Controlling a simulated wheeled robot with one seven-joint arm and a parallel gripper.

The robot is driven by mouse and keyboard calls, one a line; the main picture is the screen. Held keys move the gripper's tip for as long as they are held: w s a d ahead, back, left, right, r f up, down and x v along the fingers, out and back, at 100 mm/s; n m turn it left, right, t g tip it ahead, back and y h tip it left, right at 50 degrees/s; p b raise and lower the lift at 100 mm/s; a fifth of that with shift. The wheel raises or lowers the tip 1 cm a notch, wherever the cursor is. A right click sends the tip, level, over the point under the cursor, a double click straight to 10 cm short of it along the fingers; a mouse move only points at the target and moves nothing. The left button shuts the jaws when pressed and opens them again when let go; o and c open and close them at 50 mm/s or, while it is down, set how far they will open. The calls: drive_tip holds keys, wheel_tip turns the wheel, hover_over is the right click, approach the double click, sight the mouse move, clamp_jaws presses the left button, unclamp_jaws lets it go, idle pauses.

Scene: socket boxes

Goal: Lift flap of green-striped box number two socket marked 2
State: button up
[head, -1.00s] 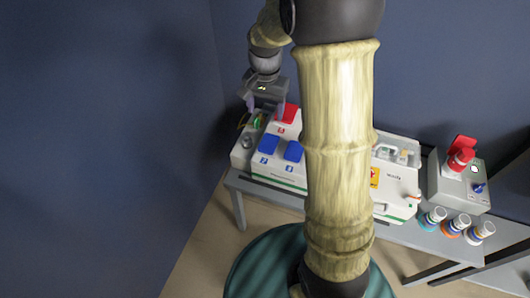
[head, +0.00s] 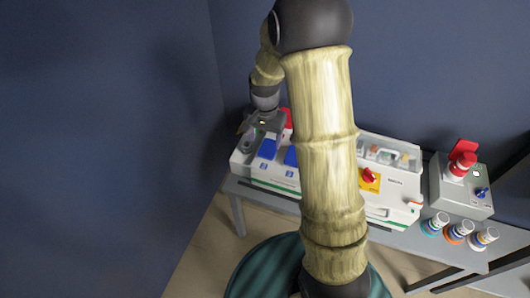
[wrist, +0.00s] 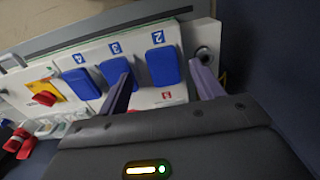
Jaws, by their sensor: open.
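The green-striped box (head: 275,185) is white and stands at the left of the bench. Its socket 2 flap (head: 267,149) is blue and looks closed, with a blue 2 label below it. In the wrist view this flap (wrist: 163,66) lies beneath the label 2 (wrist: 158,37), between my finger lines. My gripper (wrist: 162,69) is open and empty, one finger over the flap marked 3 (wrist: 116,72) and the other near a round grey socket. In the head view my gripper (head: 262,130) hangs just behind flap 2; the exact gap is unclear.
A grey box with a round socket (wrist: 205,52) adjoins the box beside flap 2. A yellow plate with a red knob (head: 370,178) is on a white box to the right. Several plugs (head: 458,230) stand at the bench's right front. A wall is close behind.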

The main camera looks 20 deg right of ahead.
sight(265, 156)
wheel_tip(265, 156, down, 7)
drive_tip(key=shift+f+b, duration=0.1)
drive_tip(key=shift+b, duration=0.35)
drive_tip(key=c, duration=1.4)
